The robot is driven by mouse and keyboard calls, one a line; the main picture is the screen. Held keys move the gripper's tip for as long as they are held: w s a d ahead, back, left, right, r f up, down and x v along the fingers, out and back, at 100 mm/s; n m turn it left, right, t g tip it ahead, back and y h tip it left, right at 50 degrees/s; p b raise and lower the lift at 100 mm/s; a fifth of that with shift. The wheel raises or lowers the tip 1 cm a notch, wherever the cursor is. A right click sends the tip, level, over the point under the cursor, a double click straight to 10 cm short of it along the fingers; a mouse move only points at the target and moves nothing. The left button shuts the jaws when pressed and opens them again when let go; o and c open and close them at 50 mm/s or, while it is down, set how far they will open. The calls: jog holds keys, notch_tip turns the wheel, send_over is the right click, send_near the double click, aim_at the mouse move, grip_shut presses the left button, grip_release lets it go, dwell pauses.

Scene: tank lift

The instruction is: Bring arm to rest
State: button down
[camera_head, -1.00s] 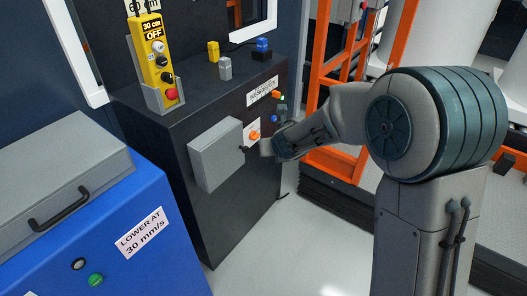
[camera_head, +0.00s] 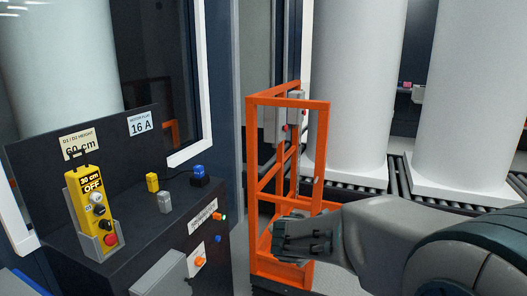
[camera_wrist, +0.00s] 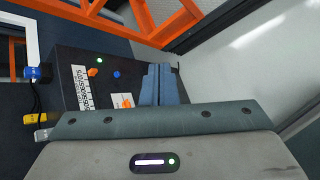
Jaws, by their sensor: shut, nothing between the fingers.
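My gripper (camera_head: 280,243) is in the head view at the lower middle, in front of the orange frame (camera_head: 288,104) and to the right of the black control cabinet (camera_head: 105,270). In the wrist view my gripper's fingers (camera_wrist: 160,82) are together with nothing between them. The cabinet front (camera_wrist: 70,62) with its orange knob and blue button shows beyond and left of the fingers, apart from them. My arm (camera_head: 400,235) reaches in from the right of the head view.
A yellow pendant (camera_head: 88,210) reading "30 cm OFF" sits in a grey holder on the cabinet. White tanks (camera_head: 355,90) and a roller conveyor (camera_head: 400,185) are behind.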

jog(key=s+d+r+m+g+h+p, duration=0.1)
jog(key=s+d+r+m+g+p, duration=0.15)
jog(key=s+d+r+m, duration=0.3)
jog(key=s+d+r+m+g+h+p, duration=0.1)
jog(key=s+d+r+m+p, duration=0.2)
jog(key=s+m, duration=0.45)
jog(key=s+r+m+g+y+p, duration=0.2)
jog(key=s+m+p, duration=0.3)
jog(key=s+m, duration=0.6)
jog(key=shift+m+g+y, duration=0.6)
jog(key=shift+m+g, duration=0.05)
jog(key=shift+m, duration=0.15)
